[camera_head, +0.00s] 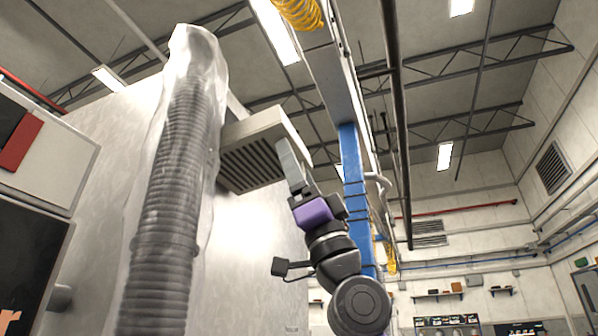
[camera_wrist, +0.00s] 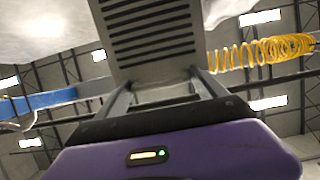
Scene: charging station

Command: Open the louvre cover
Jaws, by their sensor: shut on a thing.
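The louvre cover (camera_head: 250,163) is a beige hood with dark slats on its underside. It juts from the pale wall, high up, right of the ribbed hose. My gripper (camera_head: 284,150) reaches up from the lower right, its fingers against the cover's right end. In the wrist view the slatted cover (camera_wrist: 155,30) fills the top middle. My gripper (camera_wrist: 162,80) has one finger at each side of the cover's near edge and is shut on it. The exact finger contact and the cover's hinge are hidden.
A ribbed hose (camera_head: 165,230) wrapped in clear plastic stands close left of the cover. A blue post (camera_head: 352,190) and overhead beam are behind my arm on the right. A yellow coiled hose (camera_head: 298,12) hangs above. The space below the cover is clear.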

